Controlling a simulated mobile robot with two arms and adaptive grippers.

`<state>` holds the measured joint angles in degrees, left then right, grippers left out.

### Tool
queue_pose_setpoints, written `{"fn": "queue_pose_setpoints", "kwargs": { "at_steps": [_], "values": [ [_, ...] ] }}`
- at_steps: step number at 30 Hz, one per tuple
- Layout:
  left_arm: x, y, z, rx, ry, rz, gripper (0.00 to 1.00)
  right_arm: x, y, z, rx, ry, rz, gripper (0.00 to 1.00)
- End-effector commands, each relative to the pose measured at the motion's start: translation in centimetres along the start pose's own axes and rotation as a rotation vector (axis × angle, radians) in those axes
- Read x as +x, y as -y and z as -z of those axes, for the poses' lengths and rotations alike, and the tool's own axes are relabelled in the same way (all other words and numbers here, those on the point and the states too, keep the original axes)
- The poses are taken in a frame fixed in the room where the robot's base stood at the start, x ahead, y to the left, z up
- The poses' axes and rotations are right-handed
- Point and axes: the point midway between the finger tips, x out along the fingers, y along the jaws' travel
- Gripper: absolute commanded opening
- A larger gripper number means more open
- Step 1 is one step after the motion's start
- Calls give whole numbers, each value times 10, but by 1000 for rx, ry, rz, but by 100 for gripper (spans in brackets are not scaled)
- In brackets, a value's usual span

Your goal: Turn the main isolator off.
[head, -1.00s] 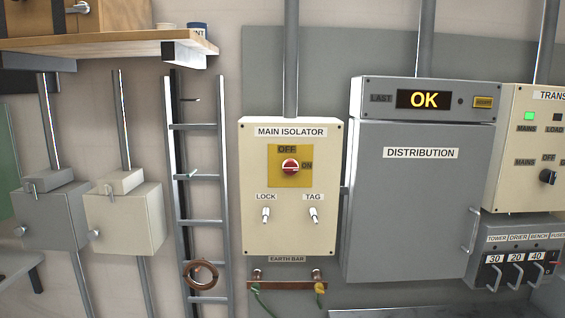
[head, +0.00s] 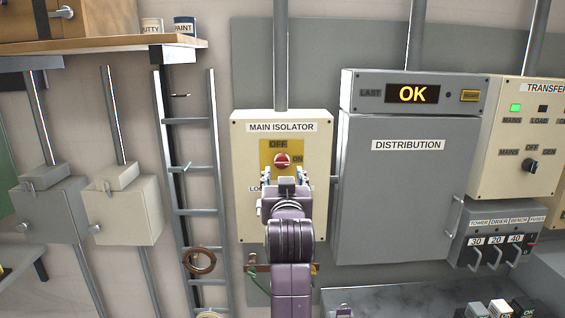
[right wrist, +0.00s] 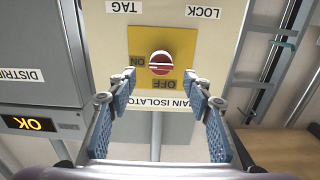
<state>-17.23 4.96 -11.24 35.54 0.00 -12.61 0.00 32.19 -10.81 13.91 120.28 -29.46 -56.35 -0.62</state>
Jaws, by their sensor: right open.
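The main isolator (head: 245,215) is a cream box on the wall. Its red rotary knob (head: 282,160) sits on a yellow plate (head: 268,147), with OFF above and ON to the right. The knob's pale bar lies roughly level, towards ON. My right gripper (head: 284,175) is open just below and in front of the knob, and hides the lower box front. In the right wrist view, which is upside down, the knob (right wrist: 160,62) shows beyond the gap between the open fingers (right wrist: 160,98), apart from them. My left gripper is not in view.
The grey distribution cabinet (head: 400,200), display reading OK, stands right of the isolator. A ladder (head: 190,210) with a copper coil (head: 199,261) is on the left. A shelf (head: 110,47) juts out at upper left. The transfer panel (head: 515,140) and fuse box (head: 495,235) are at right.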

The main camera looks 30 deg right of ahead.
Motion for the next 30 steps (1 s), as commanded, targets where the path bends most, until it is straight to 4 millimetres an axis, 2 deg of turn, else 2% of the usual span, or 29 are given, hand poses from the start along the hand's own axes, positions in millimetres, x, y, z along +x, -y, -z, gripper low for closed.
{"fn": "queue_pose_setpoints", "kwargs": {
  "at_steps": [6, 12, 24, 25, 30],
  "values": [
    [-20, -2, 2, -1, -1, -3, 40, 35, 0, 3, -3, 3, 1, 46],
    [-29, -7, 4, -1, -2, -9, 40, 57, 1, 2, -2, 1, 2, 46],
    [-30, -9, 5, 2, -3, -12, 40, 65, 1, -1, 0, 0, 2, 46],
    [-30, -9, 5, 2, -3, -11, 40, 65, 1, -1, 0, 0, 2, 45],
    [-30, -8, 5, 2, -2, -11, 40, 65, 1, -1, 0, 0, 2, 26]
  ]
}}
